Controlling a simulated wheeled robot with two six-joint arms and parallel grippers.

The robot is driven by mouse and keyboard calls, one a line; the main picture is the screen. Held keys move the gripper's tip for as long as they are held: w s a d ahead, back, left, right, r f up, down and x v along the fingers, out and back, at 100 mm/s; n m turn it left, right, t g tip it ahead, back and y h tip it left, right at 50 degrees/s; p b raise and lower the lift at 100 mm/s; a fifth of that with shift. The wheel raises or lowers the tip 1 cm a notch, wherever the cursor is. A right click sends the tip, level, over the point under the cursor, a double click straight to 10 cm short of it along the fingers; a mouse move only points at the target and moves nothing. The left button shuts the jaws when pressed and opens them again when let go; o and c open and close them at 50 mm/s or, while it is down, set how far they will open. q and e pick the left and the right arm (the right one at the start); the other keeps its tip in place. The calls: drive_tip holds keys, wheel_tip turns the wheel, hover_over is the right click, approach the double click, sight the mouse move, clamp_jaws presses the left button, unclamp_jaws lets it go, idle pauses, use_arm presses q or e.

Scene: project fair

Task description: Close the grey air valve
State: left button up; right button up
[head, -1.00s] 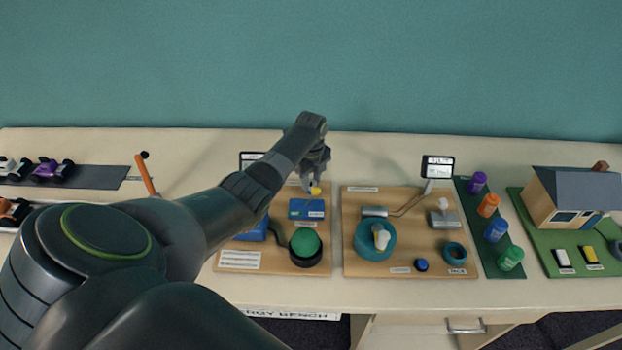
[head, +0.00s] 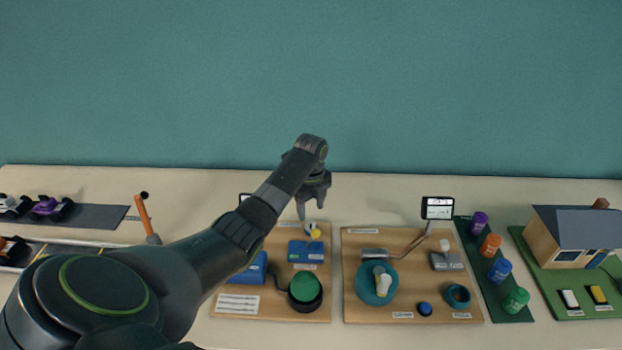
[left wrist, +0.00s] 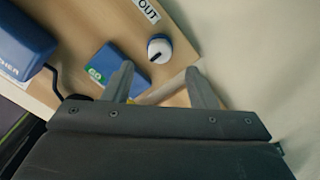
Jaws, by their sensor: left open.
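My left gripper (head: 310,214) hangs open and empty over the back of the left wooden board. Just below it is a small yellow part (head: 315,233), which also shows between the fingers in the left wrist view (left wrist: 150,98). A white-topped knob (left wrist: 158,49) with a blue base and a dark mark stands just beyond the fingertips, apart from them. A blue block (left wrist: 112,70) with a green label is beside the left finger. No part is plainly marked as the grey air valve. A grey block (head: 446,261) with a white knob sits on the right board. My right gripper is not seen.
A green dome button (head: 305,287) in a black cup and a blue box (head: 248,270) are on the left board. A teal bowl (head: 364,297) and copper pipe (head: 411,243) are on the right board. An orange lever (head: 142,215) stands left. The table behind the boards is clear.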

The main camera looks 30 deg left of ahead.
sight(311, 224)
use_arm(q)
wheel_tip(311, 224, up, 12)
drive_tip(key=shift+f+p, duration=0.2)
drive_tip(key=shift+p, duration=0.1)
drive_tip(key=shift+f, duration=0.1)
idle(0.4)
